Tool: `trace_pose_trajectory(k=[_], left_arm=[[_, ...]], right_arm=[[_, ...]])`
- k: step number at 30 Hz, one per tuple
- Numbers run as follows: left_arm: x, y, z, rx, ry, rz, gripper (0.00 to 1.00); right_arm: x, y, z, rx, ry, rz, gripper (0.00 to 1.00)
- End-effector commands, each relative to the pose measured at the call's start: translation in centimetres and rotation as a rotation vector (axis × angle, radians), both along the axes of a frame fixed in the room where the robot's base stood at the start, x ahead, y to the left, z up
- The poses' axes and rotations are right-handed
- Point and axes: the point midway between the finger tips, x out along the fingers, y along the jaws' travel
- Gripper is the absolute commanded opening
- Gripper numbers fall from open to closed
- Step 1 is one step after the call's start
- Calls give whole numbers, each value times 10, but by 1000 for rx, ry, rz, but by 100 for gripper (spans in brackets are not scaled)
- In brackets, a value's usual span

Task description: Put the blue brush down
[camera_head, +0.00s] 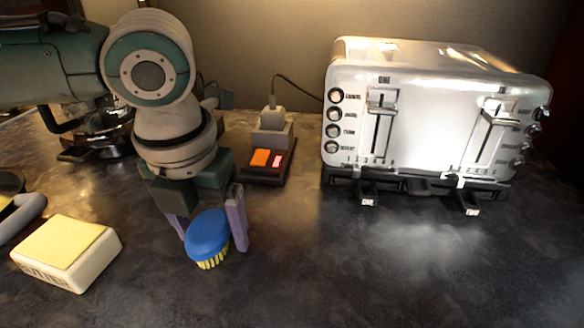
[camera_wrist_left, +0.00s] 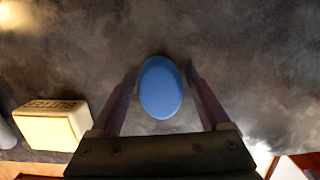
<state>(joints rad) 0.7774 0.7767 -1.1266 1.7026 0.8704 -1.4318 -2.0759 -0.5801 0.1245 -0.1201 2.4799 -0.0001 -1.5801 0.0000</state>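The blue brush (camera_head: 208,232) has an oval blue back and yellow bristles pointing down. It appears to rest on the dark countertop (camera_head: 330,270), though its contact with the surface is hard to see. My left gripper (camera_head: 211,228) points down over it, with one purple finger on each side. In the left wrist view the brush (camera_wrist_left: 160,88) lies between the fingertips, with a narrow gap at each side. The left gripper (camera_wrist_left: 160,75) is open around it. My right gripper is not in view.
A pale yellow-topped box (camera_head: 66,252) lies to the left of the brush. A large silver toaster (camera_head: 430,110) stands at the back right. A small device with an orange panel (camera_head: 262,158) sits behind the gripper. The front right counter is clear.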

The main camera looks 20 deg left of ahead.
Motion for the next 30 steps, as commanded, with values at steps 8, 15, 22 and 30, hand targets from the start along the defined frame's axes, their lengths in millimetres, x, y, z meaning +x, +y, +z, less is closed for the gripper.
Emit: trace_pose_trajectory(k=[8,15,22,30], left_arm=[[0,0,0,0,0,0,90],[-2,-1,24,0,-4,0,90],[-9,-4,77,-1,-5,0,90],[-16,-7,117,-2,-1,1,90]], right_arm=[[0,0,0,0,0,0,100],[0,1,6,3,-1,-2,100],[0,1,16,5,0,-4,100],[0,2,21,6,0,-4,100]])
